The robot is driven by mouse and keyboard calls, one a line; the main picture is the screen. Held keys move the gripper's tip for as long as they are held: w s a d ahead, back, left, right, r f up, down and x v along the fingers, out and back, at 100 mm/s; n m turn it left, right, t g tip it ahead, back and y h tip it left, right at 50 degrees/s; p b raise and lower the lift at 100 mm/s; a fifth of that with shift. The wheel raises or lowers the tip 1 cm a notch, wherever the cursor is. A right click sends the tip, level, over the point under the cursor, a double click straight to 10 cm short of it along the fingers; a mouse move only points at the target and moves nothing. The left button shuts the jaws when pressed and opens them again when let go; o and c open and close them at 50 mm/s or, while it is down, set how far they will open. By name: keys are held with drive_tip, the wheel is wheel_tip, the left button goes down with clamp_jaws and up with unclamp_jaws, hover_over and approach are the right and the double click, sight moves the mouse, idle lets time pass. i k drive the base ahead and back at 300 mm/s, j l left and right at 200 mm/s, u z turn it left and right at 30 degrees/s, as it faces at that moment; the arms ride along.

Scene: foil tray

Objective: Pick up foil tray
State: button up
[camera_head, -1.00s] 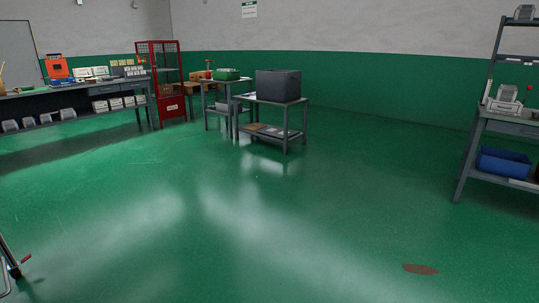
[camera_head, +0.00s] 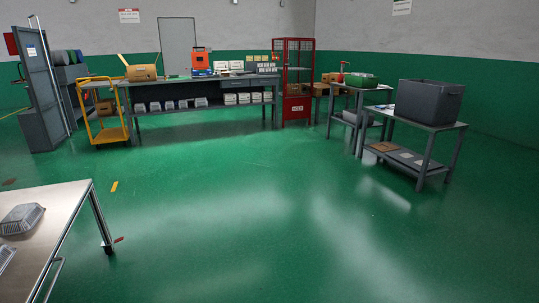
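A silver-grey, ribbed tray that looks like a foil tray (camera_head: 22,219) lies on the top of a table (camera_head: 62,205) at the left edge of the view. Part of a second similar item (camera_head: 5,257) shows nearer on the same table, cut off by the picture edge. Several small grey and white trays or boxes (camera_head: 170,105) stand on the lower shelf of the far workbench; they are too small to tell apart. My gripper is not in view.
A long workbench (camera_head: 190,84) stands at the back, with a yellow cart (camera_head: 109,134) at its left end and a red cage (camera_head: 293,100) at its right. A grey bin (camera_head: 429,102) sits on a table at the right. The green floor (camera_head: 250,210) between is clear.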

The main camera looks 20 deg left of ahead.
sight(22, 218)
drive_tip(key=i+j+u, duration=0.2)
drive_tip(key=i+u, duration=0.25)
drive_tip(key=i+j+u, duration=0.1)
drive_tip(key=i+u, duration=0.3)
drive_tip(key=i+l+u, duration=0.1)
drive_tip(key=i+u, duration=0.35)
drive_tip(key=i+l+u, duration=0.2)
drive_tip(key=i+u, duration=0.25)
drive_tip(key=i+j+u, duration=0.15)
drive_tip(key=i+u, duration=0.25)
drive_tip(key=i+j+u, duration=0.1)
drive_tip(key=i+u, duration=0.3)
drive_tip(key=i+l+u, duration=0.1)
drive_tip(key=i+u, duration=0.25)
drive_tip(key=i+l+u, duration=0.15)
drive_tip(key=i+u, duration=0.25)
drive_tip(key=u, duration=0.35)
drive_tip(key=i+l, duration=0.05)
